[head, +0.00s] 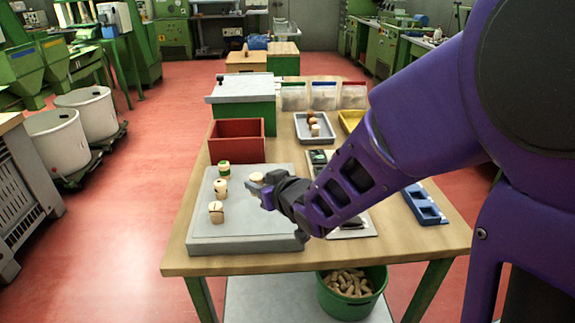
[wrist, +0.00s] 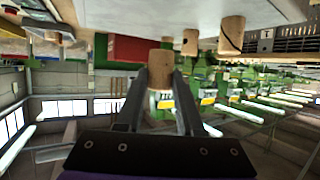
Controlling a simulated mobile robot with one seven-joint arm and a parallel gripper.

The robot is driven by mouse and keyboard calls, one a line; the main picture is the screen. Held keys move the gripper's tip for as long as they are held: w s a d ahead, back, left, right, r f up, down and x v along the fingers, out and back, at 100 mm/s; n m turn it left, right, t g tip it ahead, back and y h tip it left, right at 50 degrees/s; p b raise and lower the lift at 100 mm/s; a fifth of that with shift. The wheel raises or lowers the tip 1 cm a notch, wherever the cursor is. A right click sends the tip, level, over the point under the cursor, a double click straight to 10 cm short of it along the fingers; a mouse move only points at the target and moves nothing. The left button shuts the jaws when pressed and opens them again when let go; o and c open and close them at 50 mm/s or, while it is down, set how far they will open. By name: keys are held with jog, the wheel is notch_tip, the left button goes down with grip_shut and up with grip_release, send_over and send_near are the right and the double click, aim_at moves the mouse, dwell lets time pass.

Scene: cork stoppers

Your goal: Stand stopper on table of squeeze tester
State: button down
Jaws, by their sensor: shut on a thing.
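My gripper (head: 257,188) reaches in from the right, low over a pale grey slab (head: 240,238) on the wooden table. In the wrist view, which is upside down, its two fingers (wrist: 160,82) are shut on a plain light cork stopper (wrist: 160,60). That stopper also shows in the head view (head: 257,177), partly behind the fingers. I cannot tell whether its end touches the slab. I cannot make out the squeeze tester with certainty.
A red open box (head: 236,143) and a green box with a grey lid (head: 243,100) stand behind the slab. A white tray (head: 302,132) holds several corks. A blue tray (head: 424,206) lies at right. My arm hides part of the table. The slab's front is clear.

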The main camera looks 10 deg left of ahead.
aim_at(263, 216)
jog(key=shift+f+b, duration=0.5)
jog(key=shift+f, duration=2.15)
jog(key=shift+f, duration=0.1)
jog(key=shift+f, duration=0.15)
jog(key=c, duration=0.5)
grip_release()
jog(key=shift+c, duration=0.2)
